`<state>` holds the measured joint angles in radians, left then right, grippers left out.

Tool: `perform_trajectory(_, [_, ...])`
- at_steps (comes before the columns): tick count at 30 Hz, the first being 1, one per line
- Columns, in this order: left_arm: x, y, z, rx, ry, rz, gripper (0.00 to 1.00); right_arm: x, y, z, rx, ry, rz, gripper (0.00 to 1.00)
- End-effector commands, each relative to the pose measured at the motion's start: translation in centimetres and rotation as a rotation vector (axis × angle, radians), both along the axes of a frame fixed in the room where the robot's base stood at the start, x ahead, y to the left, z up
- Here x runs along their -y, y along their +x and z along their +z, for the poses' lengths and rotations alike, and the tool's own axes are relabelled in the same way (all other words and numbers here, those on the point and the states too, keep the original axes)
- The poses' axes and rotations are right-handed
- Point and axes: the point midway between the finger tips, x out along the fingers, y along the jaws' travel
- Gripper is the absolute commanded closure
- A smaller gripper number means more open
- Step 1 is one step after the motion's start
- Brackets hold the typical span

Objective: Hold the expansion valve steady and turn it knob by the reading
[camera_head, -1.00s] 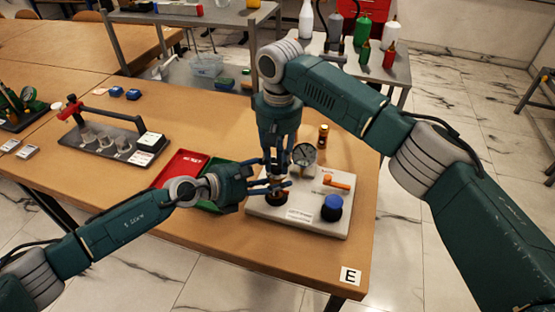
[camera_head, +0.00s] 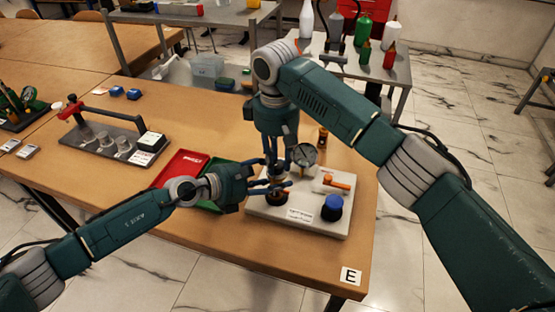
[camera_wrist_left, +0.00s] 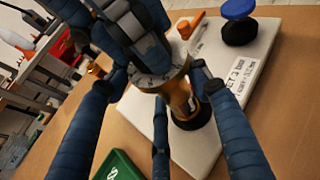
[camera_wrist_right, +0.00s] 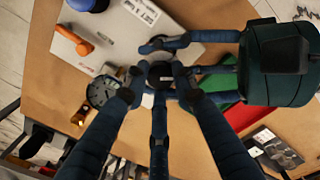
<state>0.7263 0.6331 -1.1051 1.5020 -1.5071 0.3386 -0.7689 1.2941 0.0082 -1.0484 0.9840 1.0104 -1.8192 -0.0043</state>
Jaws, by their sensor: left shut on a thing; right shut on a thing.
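The expansion valve (camera_wrist_left: 182,98) is a brass-coloured body standing upright in a black round seat (camera_head: 277,199) on the pale rig plate (camera_head: 290,228). My left gripper (camera_head: 274,187) comes in from the left and is shut around the valve's body, low down. My right gripper (camera_head: 278,171) points down from above and is shut on the valve's knob (camera_wrist_right: 160,74), a dark round top with a pale slot mark. The fingers hide much of the valve in the head view. A round dial gauge (camera_head: 304,155) stands just right of the right gripper; its reading is too small to tell.
The plate also carries an orange lever (camera_head: 337,184) and a blue knob (camera_head: 332,207). A small brass and orange part (camera_head: 323,137) stands behind it. Red (camera_head: 183,172) and green (camera_head: 214,170) trays lie left.

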Motion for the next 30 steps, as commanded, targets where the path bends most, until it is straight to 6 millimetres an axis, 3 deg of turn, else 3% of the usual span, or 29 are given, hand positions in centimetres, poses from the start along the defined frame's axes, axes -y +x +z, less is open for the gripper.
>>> perform_trajectory(1, [-0.36,-0.19,-0.83,-0.012,0.01,0.002,0.86,0.21,-0.05,0.01,-0.003,-0.005,0.001,1.0])
perform_trajectory(10, [-0.4,-0.16,-0.84,-0.012,0.011,0.003,0.86,0.19,-0.08,0.02,-0.004,-0.004,0.001,1.0])
perform_trajectory(11, [-0.4,-0.16,-0.84,-0.012,0.011,0.003,0.86,0.19,-0.09,0.02,-0.004,-0.004,0.001,0.7])
perform_trajectory(13, [-0.4,-0.16,-0.85,-0.012,0.012,0.002,0.86,0.17,-0.09,0.01,-0.004,-0.004,0.001,0.56])
perform_trajectory(30, [-0.26,-0.23,-0.79,-0.009,0.012,-0.002,0.86,-0.01,-0.06,-0.06,-0.004,0.003,-0.041,0.55])
